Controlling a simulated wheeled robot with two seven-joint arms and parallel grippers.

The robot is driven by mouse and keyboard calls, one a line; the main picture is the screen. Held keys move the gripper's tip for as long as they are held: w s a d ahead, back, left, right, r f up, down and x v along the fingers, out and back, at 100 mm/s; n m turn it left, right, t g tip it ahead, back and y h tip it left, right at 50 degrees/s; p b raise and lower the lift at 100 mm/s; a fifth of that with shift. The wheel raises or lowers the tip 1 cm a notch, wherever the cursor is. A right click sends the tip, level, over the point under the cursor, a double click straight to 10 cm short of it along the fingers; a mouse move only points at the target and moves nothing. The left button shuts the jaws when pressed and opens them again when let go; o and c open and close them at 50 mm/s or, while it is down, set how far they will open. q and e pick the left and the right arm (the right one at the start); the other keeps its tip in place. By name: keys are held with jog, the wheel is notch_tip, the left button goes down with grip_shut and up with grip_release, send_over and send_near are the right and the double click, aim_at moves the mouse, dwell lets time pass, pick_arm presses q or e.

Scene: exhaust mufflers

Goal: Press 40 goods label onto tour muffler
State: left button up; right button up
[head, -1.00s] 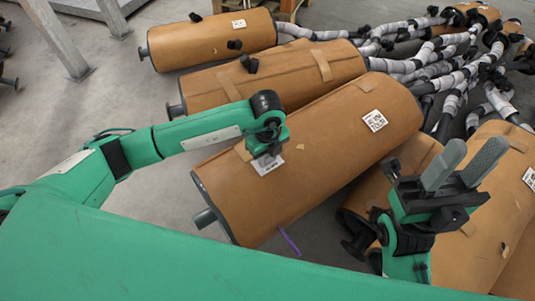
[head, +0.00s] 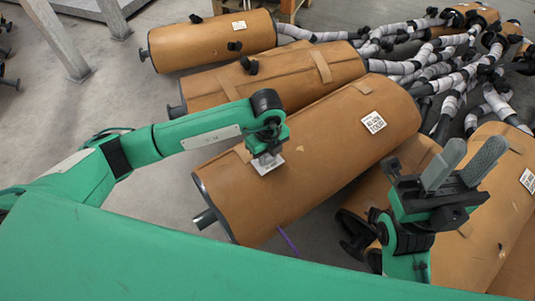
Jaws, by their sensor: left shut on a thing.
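A large tan cylindrical muffler (head: 320,165) lies diagonally in front of me, with a printed white label (head: 373,122) on its upper right side. My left gripper (head: 266,158) points down over the left part of this muffler. It is shut on a white label (head: 270,166), which shows partly under the fingers; its print is mostly hidden. I cannot tell whether this label touches the muffler surface. My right gripper (head: 464,165) is at the right, fingers up and apart, empty, in front of other mufflers.
More tan mufflers lie behind (head: 215,40) and at the right (head: 490,210); some carry labels. Grey wrapped pipes (head: 430,65) crowd the upper right. A purple strip (head: 288,240) hangs at the near muffler's lower edge. Bare floor (head: 60,120) shows at the left.

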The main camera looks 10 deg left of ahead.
pick_arm(q)
jog(key=shift+r+p, duration=2.2)
jog(key=shift+r, duration=0.55)
